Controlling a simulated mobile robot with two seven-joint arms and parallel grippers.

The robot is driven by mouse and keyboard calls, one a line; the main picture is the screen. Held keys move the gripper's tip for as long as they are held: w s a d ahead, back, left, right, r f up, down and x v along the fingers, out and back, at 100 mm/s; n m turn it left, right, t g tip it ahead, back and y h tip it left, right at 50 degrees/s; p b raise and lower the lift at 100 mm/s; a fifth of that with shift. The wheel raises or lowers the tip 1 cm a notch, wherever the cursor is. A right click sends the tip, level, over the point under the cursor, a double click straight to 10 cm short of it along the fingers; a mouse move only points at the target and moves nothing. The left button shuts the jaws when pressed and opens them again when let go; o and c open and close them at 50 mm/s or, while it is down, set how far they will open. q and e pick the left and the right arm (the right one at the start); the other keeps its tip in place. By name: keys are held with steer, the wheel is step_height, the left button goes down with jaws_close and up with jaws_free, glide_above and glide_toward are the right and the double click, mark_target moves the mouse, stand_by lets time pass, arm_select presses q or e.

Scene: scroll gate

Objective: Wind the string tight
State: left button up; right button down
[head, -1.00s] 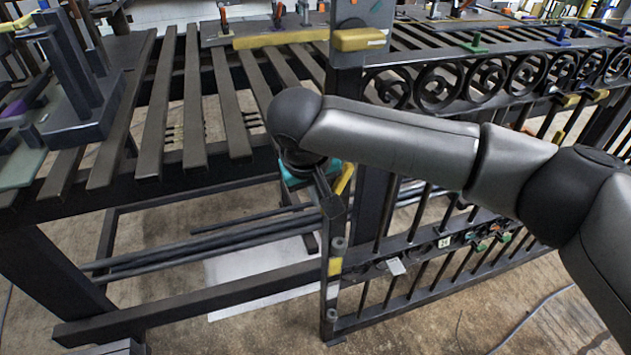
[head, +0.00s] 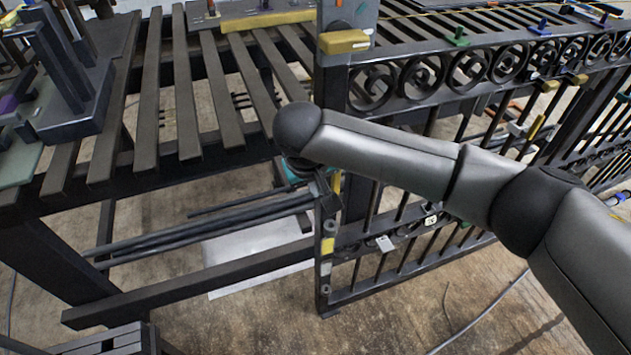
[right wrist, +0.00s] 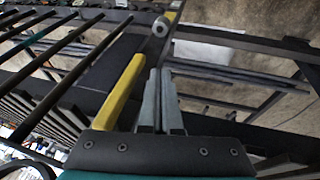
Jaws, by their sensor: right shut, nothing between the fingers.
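My right gripper (head: 327,197) hangs beneath my forearm by the near end post of the scrollwork gate (head: 395,92). Its fingers are mostly hidden there. In the right wrist view my right gripper (right wrist: 160,74) is shut, with two grey fingers side by side and nothing between them. A yellow bar (right wrist: 124,90) lies just left of the fingers in that view. A grey round knob (right wrist: 161,27) is beyond the fingertips; it cannot be told whether it turns. I cannot make out a string near the gripper. My left gripper is not in view.
A slatted dark bench (head: 215,90) fills the left, with a dark fixture (head: 75,100) on it. Dark rods (head: 200,232) and a pale sheet (head: 258,258) are below. A yellow clamp block (head: 344,42) sits above the gate's end. A thin cable (head: 480,318) lies on open floor.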

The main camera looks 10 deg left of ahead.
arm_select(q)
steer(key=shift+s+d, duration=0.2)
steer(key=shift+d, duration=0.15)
